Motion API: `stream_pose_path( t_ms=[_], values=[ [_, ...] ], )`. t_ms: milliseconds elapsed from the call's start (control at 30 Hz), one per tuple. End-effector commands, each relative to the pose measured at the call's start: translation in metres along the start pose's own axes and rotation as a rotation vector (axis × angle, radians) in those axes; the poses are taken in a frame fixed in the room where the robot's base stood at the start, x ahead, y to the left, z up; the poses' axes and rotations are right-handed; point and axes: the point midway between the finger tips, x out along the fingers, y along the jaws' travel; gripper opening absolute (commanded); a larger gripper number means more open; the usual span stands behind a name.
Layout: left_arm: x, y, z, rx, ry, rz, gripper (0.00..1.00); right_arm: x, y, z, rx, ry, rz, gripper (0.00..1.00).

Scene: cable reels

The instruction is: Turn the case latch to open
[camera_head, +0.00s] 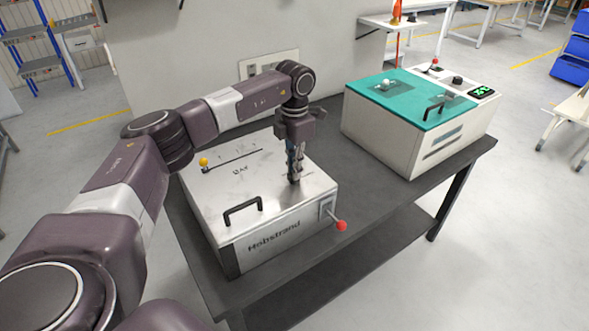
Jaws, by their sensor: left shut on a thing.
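The silver metal case (205,200) stands on a dark table, its lid shut. It has a black handle (243,208) at its front edge. My left gripper (294,177) points down onto the lid's right part, its fingers closed together at the lid surface. It is shut on a small part there, apparently the latch, which the fingers mostly hide; its angle cannot be told. My right gripper is not in view.
A red-knobbed lever (340,225) sticks out at the case's right front corner. A yellow knob (203,161) sits on the lid's slotted scale. A white machine with a teal lid (408,98) stands at the right on the dark table (345,185), with bare tabletop between.

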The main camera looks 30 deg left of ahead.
Motion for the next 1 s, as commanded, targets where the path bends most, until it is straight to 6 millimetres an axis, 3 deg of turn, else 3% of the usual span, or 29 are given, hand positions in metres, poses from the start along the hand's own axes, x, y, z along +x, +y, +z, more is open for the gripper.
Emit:
stream_pose_path(
  t_ms=[267,300,467,767,1000],
  values=[
    [-0.002,0.001,0.001,0.002,-0.003,0.002,0.0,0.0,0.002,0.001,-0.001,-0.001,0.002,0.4],
    [-0.002,0.001,0.001,0.001,-0.003,0.002,0.11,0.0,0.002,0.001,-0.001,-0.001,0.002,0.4],
    [-0.001,0.001,0.0,0.001,-0.002,0.002,0.26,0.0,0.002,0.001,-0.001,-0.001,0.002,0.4],
    [-0.003,0.0,0.0,0.0,-0.001,0.001,0.26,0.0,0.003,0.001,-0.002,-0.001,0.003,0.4],
    [-0.039,0.001,0.001,0.0,-0.005,0.003,0.26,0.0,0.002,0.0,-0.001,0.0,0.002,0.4]
  ],
)
